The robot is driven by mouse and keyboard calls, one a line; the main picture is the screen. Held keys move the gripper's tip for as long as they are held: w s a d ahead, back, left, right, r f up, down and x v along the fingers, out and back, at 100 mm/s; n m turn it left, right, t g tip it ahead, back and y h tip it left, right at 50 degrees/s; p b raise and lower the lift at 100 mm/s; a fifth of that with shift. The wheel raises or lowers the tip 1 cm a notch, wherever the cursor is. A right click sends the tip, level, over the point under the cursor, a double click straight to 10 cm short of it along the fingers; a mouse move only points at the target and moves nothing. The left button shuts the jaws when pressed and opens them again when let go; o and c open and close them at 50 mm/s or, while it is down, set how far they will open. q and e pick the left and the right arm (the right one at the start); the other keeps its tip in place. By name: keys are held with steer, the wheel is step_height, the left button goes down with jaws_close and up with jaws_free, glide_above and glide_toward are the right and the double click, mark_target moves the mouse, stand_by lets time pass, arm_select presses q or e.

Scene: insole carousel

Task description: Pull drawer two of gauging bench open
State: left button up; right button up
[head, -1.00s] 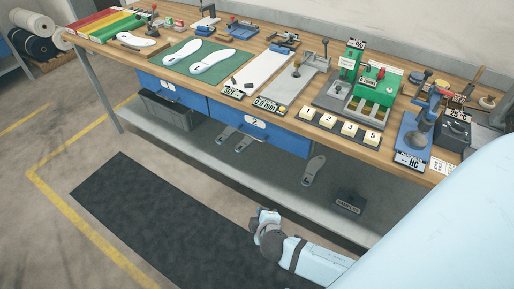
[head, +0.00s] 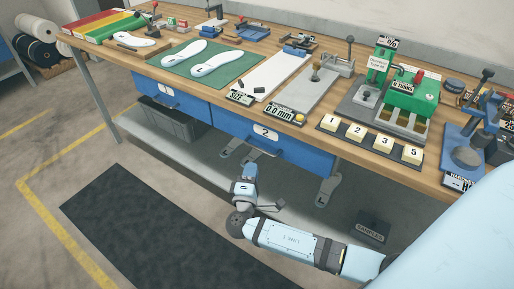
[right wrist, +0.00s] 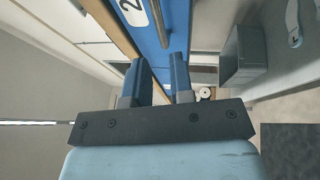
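Drawer two (head: 305,150) is a blue drawer under the bench top, with a white label "2" and a bar handle across its front. It looks shut. In the right wrist view its blue front (right wrist: 165,42) and part of the label show ahead of my fingers. My right gripper (head: 249,167) is just below and in front of the drawer's left part. In the right wrist view the right gripper (right wrist: 163,72) has its two fingers apart with nothing seen between them. I cannot tell whether it touches the handle. My left gripper is not in view.
The gauging bench (head: 150,70) carries insoles, gauges and numbered blocks. Drawer one (head: 170,94) is to the left. A grey bin (head: 175,122) and a dark samples box (head: 371,229) are on the lower shelf. A dark mat (head: 150,235) lies on the floor in front.

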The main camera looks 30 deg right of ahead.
mark_target(257, 147)
steer(key=x, duration=0.9)
steer(key=shift+f, duration=0.1)
jaws_close()
